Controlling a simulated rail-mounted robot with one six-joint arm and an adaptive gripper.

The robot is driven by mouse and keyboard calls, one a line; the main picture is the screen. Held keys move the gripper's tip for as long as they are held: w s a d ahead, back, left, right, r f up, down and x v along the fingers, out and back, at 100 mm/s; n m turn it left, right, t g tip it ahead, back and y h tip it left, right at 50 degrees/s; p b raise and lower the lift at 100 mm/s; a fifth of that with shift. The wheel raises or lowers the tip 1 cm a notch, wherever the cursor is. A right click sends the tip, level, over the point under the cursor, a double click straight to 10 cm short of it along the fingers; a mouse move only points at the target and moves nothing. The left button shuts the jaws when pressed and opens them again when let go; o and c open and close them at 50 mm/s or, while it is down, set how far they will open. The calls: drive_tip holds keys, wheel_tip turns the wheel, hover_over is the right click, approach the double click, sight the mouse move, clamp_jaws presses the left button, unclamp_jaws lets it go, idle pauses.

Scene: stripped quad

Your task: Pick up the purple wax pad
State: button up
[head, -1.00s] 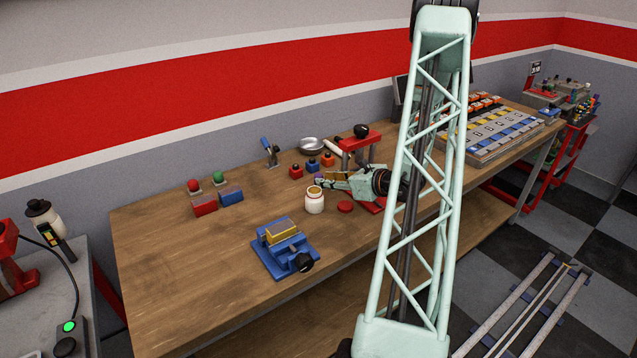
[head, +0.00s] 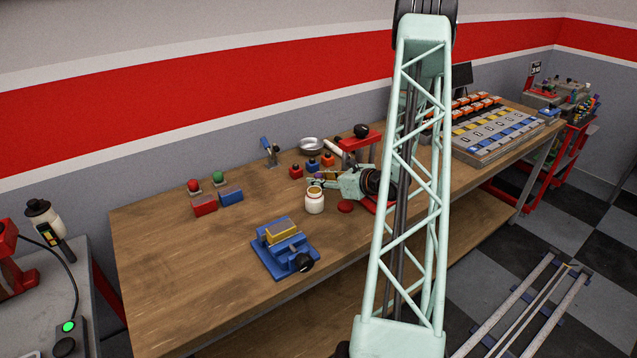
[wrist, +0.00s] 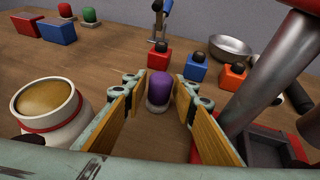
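The purple wax pad (wrist: 159,87) stands on the wooden bench in the wrist view, a rounded purple body on a pale base. My gripper (wrist: 160,97) is open, its two wood-faced fingers one on each side of the pad, with gaps showing on both sides. The pad sits near the fingertips, and I cannot tell how far it is between them. In the head view my gripper (head: 322,181) is low over the bench behind the white jar, and the pad there is too small and covered to make out clearly.
A white jar (wrist: 50,112) with a red band stands close left of my fingers. A red press with a metal column (wrist: 268,75) is close right. Red, blue and orange blocks and a metal bowl (wrist: 230,48) lie behind. A blue vise (head: 285,254) stands nearer the front.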

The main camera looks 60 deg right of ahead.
sight(320, 175)
drive_tip(key=shift+c, duration=0.2)
drive_tip(key=c, duration=0.6)
drive_tip(key=shift+r, duration=0.2)
drive_tip(key=shift+c, duration=0.2)
drive_tip(key=shift+r, duration=1.5)
drive_tip(key=shift+s+r, duration=0.1)
drive_tip(key=shift+s, duration=0.2)
drive_tip(key=s, duration=0.5)
drive_tip(key=s+a, duration=0.1)
drive_tip(key=s, duration=0.5)
drive_tip(key=s+a, duration=0.1)
drive_tip(key=s, duration=0.5)
drive_tip(key=shift+s+a, duration=0.1)
drive_tip(key=shift+a, duration=0.05)
